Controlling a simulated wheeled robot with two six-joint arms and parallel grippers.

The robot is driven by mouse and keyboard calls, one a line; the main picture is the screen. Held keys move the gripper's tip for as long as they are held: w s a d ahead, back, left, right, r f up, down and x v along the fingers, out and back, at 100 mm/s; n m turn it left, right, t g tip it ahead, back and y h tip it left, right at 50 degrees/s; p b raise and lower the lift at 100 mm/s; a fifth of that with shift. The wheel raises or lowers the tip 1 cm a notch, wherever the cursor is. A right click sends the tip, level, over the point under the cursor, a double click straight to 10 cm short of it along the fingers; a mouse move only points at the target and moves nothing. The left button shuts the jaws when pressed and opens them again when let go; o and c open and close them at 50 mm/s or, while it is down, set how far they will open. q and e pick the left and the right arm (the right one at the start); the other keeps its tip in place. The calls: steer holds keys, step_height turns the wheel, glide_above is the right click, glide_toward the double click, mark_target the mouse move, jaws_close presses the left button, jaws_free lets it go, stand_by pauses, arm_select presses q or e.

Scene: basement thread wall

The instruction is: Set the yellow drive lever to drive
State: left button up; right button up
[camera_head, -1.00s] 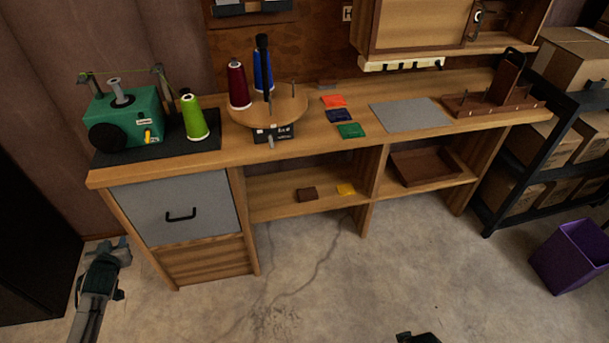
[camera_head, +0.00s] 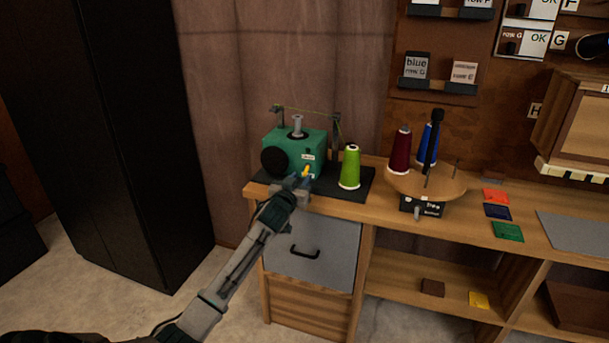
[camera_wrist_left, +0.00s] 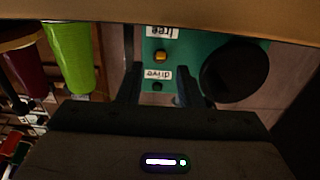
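The green winding machine (camera_head: 290,143) stands on a dark mat at the left end of the bench. Its yellow lever (camera_head: 306,171) is on the front face, below a small white label. In the left wrist view, which shows the labels upside down, the yellow lever knob (camera_wrist_left: 162,56) lies between the "free" label (camera_wrist_left: 162,32) and the "drive" label (camera_wrist_left: 158,74). My left gripper (camera_head: 299,182) is just in front of the machine, close to the lever. Its two fingers (camera_wrist_left: 156,88) are apart with nothing between them; contact with the lever cannot be seen. My right gripper is out of view.
A lime-green thread cone (camera_head: 349,168) stands right of the machine. Farther right are a round wooden stand (camera_head: 440,187), a maroon cone (camera_head: 400,151) and a blue cone (camera_head: 428,146). A grey drawer (camera_head: 322,252) is below. A black cabinet (camera_head: 110,130) stands left.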

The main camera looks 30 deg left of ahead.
mark_target(305, 171)
arm_select(q)
steer(key=shift+x, duration=1.75)
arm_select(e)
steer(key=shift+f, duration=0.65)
arm_select(q)
steer(key=shift+c, duration=0.4)
jaws_close()
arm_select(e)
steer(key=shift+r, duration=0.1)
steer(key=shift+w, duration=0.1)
